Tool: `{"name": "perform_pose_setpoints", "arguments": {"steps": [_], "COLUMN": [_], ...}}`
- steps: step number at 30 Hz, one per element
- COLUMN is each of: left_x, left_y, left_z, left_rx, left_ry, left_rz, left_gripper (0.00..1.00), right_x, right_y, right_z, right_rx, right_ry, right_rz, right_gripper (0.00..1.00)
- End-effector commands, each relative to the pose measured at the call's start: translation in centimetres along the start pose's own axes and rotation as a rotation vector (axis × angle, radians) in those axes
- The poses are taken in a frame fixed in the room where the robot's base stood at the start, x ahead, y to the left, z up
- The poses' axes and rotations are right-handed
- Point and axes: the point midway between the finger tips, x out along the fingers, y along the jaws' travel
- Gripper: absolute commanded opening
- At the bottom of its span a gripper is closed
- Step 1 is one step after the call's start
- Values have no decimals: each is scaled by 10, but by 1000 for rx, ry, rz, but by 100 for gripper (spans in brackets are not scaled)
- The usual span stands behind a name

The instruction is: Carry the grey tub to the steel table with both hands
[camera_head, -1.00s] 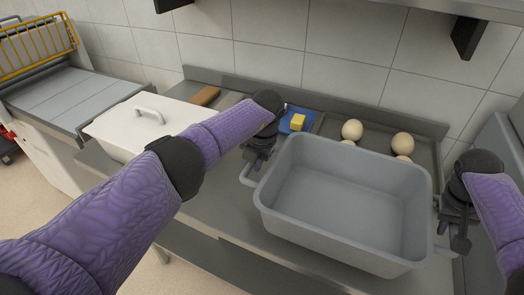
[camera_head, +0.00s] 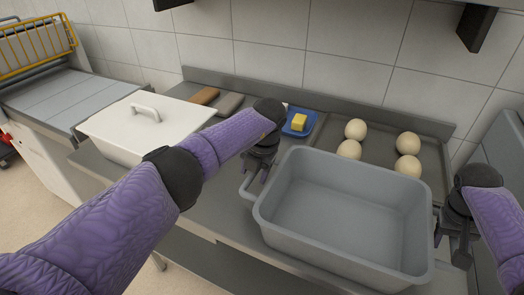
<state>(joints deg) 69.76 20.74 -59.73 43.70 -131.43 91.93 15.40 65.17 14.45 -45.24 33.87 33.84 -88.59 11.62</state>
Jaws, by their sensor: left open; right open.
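The grey tub (camera_head: 345,215) is an empty rectangular bin with a handle at each end. It is on or just above the steel table (camera_head: 207,215), near its front edge; I cannot tell if it touches. My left gripper (camera_head: 258,170) is open beside the tub's left end, close to the left handle (camera_head: 246,187). My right gripper (camera_head: 458,250) is open at the tub's right end. The right handle is mostly hidden, so I cannot tell whether it lies between those fingers.
Behind the tub is a tray (camera_head: 437,171) with several round dough balls (camera_head: 356,129). A white lidded container (camera_head: 130,125) and brushes (camera_head: 204,96) are at left.

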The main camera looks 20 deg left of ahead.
Motion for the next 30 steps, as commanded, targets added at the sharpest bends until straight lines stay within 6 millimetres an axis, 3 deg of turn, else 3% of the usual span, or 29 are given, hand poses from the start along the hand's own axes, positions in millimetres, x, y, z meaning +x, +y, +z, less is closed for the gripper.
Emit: {"name": "perform_pose_setpoints", "arguments": {"steps": [6,12,17,24,30], "left_x": [-62,-100,-108,-108,-108], "left_y": [0,0,0,0,0], "left_z": [1,0,0,0,0], "left_rx": [1,0,0,0,0], "left_ry": [-6,-2,-1,0,0], "left_rz": [1,0,0,0,0], "left_gripper": [59,59,59,59,59], "right_x": [0,0,-12,-79,-115], "right_y": [0,0,0,0,0], "right_z": [0,0,-1,-1,-1], "right_rx": [0,0,-2,0,0], "right_ry": [0,0,3,5,2], "right_rz": [0,0,-2,-1,0], "right_gripper": [59,59,59,59,59]}}
